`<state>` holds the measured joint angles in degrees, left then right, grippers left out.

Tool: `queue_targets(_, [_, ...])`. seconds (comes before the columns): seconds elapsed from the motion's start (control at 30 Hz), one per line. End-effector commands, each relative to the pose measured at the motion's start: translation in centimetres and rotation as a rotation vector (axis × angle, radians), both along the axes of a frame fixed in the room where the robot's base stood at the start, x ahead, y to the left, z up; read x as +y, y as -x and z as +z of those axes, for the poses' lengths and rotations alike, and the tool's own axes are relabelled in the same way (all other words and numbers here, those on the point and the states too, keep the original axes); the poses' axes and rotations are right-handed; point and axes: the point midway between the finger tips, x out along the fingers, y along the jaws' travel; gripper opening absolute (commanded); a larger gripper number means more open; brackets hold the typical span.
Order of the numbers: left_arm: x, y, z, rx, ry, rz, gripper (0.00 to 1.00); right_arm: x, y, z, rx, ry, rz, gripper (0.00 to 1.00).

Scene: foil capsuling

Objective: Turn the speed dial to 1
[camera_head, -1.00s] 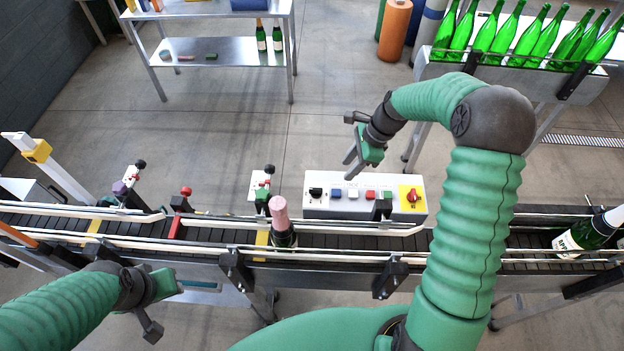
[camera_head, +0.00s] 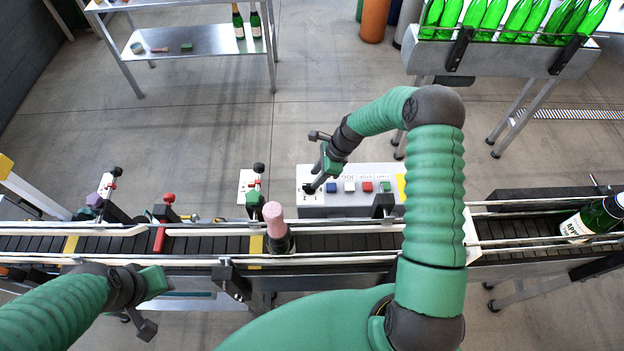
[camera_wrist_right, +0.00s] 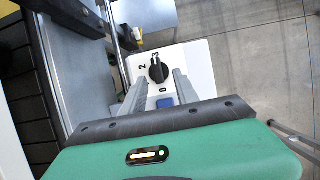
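The speed dial is a black knob (camera_head: 308,188) at the left end of the white control box (camera_head: 340,206). It shows more closely in the right wrist view (camera_wrist_right: 159,69), with the marks 0, 2 and 3 around it. I see no 1 there, and which mark the knob points to is not clear. My right gripper (camera_head: 316,182) hangs over the dial. In the wrist view its two fingers (camera_wrist_right: 160,80) are apart, one on each side below the knob, with nothing between them; contact cannot be told. My left gripper (camera_head: 158,282) is at lower left, its fingers unclear.
A blue button (camera_head: 331,187), a white button (camera_head: 349,186) and a red button (camera_head: 367,186) sit right of the dial. A pink-capped bottle (camera_head: 275,220) stands on the conveyor (camera_head: 340,242) in front of the box. Another bottle (camera_head: 592,217) lies tilted at the right.

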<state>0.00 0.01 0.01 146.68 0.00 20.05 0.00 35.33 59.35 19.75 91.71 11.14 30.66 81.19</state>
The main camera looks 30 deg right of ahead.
Motion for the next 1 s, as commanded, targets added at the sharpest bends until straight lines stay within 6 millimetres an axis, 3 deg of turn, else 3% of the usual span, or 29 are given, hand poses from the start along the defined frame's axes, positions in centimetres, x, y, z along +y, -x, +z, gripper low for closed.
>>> queue_targets(0.2, [0.0,0.0,0.8,0.000,0.000,0.000,0.36,1.3,-0.5,-3.2,0.000,0.001,0.001,0.36])
queue_targets(0.53, [0.0,0.0,0.7,0.000,0.000,0.000,0.36,1.4,-0.6,-3.9,-0.001,0.001,0.001,0.36])
queue_targets(0.8, [0.0,0.0,0.7,0.000,0.000,0.000,0.36,1.4,-0.6,-3.8,-0.002,0.002,0.000,0.01])
queue_targets(1.0, [0.0,0.0,0.7,0.000,0.000,0.000,0.36,1.3,-0.7,-3.8,-0.002,0.002,0.000,0.00])
